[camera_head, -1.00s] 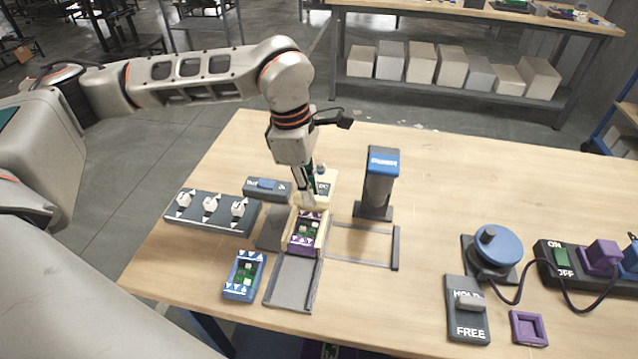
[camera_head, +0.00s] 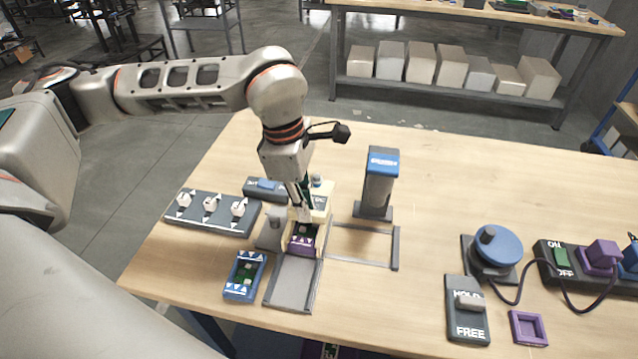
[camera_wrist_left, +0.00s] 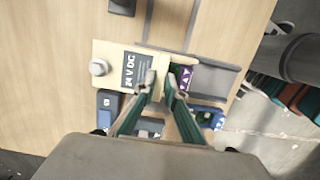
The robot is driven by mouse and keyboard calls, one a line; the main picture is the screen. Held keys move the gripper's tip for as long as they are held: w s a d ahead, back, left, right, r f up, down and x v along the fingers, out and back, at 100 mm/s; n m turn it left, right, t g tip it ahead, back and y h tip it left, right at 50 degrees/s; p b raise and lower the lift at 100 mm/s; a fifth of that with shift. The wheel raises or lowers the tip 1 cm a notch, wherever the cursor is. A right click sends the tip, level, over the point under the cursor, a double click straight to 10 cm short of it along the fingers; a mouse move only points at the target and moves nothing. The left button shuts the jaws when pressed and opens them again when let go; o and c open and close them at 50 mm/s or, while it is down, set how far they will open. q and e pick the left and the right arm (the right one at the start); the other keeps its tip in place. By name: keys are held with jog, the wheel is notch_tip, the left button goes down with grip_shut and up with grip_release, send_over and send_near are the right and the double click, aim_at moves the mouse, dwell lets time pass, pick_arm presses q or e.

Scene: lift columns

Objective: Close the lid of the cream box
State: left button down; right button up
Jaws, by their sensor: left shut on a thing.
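The cream box (camera_head: 322,197) stands near the table's middle-left. Its cream top with a "24 V DC" label shows in the left wrist view (camera_wrist_left: 110,55), beside a round knob (camera_wrist_left: 98,67). A purple module (camera_head: 300,246) with white triangles sits at its near side, its far part covered from the head camera. My left gripper (camera_head: 306,214) points down at the box, between label and module. In the left wrist view its fingers (camera_wrist_left: 161,88) are close together on what looks like the lid's edge, largely hidden by the fingertips. My right gripper is not in view.
A grey channel (camera_head: 292,284) runs toward the front edge, with a blue module (camera_head: 244,276) to its left. A three-knob panel (camera_head: 211,213) is at left. A blue-topped post (camera_head: 377,183) and low frame (camera_head: 396,248) stand at right.

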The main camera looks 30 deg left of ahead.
pick_arm(q)
jog(key=shift+s+d, duration=0.2)
jog(key=shift+s, duration=0.65)
jog(key=shift+s+d, duration=0.25)
jog(key=shift+s, duration=0.55)
jog(key=shift+s+d, duration=0.2)
jog(key=shift+s, duration=0.65)
jog(key=c, duration=2.1)
grip_release()
jog(key=shift+c, duration=0.2)
jog(key=shift+r+p, duration=0.35)
jog(key=shift+r, duration=0.9)
notch_tip(320, 180, up, 4)
jog(key=shift+f+p, duration=0.25)
jog(key=shift+p, duration=0.5)
